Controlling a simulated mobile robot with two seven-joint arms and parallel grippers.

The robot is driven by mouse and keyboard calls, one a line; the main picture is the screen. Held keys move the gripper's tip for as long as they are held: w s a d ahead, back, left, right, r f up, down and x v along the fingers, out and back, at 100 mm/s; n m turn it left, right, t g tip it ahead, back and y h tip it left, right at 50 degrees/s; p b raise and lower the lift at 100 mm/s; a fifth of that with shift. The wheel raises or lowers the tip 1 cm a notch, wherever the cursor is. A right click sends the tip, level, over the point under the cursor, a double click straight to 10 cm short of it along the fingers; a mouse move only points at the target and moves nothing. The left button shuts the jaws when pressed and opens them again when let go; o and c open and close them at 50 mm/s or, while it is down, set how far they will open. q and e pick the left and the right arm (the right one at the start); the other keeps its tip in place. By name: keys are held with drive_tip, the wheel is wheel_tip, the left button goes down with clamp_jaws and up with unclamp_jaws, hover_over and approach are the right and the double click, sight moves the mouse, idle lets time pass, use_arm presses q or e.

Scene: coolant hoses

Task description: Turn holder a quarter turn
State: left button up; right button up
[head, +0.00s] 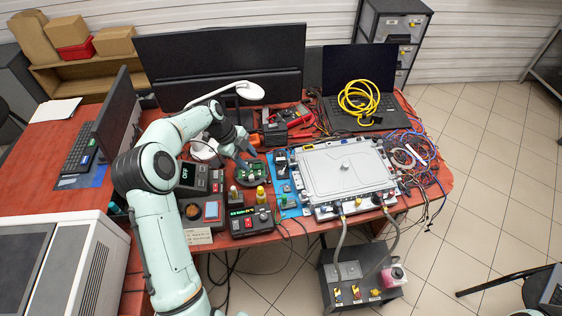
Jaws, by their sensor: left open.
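The holder (253,181) appears to be the dark round stand with a green circuit board (251,168) on it, on the red table left of the large grey metal case. My left gripper (243,158) is at the holder's upper left edge, pointing down toward it, and is open. Whether its fingers touch the holder or the board cannot be told at this size. Part of the holder's far left side is hidden behind the gripper. My right gripper is not in view.
The grey metal case (345,168) on a blue mat stands close right of the holder. Small bottles (261,195) and a black instrument (250,222) stand in front. A black control box (201,180) is to the left. Tools and a red multimeter (297,117) lie behind.

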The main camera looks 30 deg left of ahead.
use_arm(q)
drive_tip(key=p, duration=0.1)
approach(266, 182)
drive_tip(key=x, duration=0.2)
drive_tip(key=d+x, duration=0.1)
drive_tip(key=x, duration=0.4)
drive_tip(key=shift+w+d, duration=0.2)
drive_tip(key=shift+d, duration=0.1)
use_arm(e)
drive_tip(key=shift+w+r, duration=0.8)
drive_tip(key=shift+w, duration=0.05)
